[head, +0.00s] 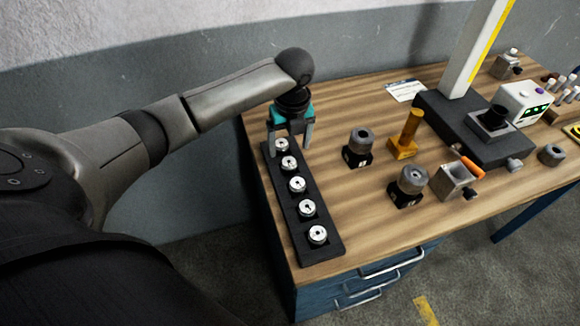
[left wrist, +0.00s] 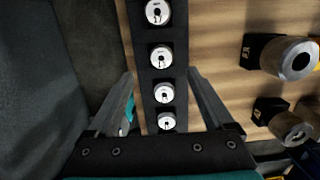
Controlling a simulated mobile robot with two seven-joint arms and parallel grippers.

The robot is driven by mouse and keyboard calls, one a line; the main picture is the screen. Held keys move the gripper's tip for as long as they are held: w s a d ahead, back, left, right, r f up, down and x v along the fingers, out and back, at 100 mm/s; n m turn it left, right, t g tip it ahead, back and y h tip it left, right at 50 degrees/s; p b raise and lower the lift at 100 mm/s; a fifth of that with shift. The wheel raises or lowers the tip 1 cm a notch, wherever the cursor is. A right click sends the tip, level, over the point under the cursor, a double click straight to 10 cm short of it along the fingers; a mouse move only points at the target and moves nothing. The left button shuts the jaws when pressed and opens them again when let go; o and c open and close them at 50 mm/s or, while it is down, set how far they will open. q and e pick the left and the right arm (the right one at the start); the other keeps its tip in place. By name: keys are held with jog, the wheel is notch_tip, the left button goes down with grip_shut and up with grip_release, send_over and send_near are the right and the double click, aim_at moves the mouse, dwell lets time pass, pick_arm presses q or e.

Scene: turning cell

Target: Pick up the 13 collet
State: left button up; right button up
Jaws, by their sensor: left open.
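Several round, silvery-white collets stand in a row in a long black rack (head: 326,254) along the table's left edge. The far collet (head: 281,145) is close to my left gripper (head: 289,147), and the near collet (head: 318,234) is at the front end. Their size marks are too small to read, so I cannot tell which is the 13. My left gripper is open and empty over the far end of the rack. In the left wrist view its fingers (left wrist: 161,74) spread to either side of the rack, with collets (left wrist: 161,56) showing between and beyond them. My right gripper is not in view.
Two grey-topped black holders (head: 361,143) (head: 411,183) stand right of the rack. An orange-yellow post (head: 406,138), a grey box with an orange handle (head: 453,181) and a black-based column stand (head: 437,109) are farther right. Bare wood lies between rack and holders.

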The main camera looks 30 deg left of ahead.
aim_at(289, 161)
pick_arm(q)
jog(key=shift+w+a+f+b, duration=0.1)
jog(key=shift+w+f, duration=0.05)
jog(key=shift+f, duration=1)
jog(key=shift+w+a+f+b, duration=0.1)
jog(key=shift+a+f+b, duration=0.05)
jog(key=shift+f, duration=1.05)
jog(key=shift+w+a+f+b, duration=0.1)
jog(key=shift+w+f, duration=0.05)
jog(key=shift+f, duration=1)
grip_shut()
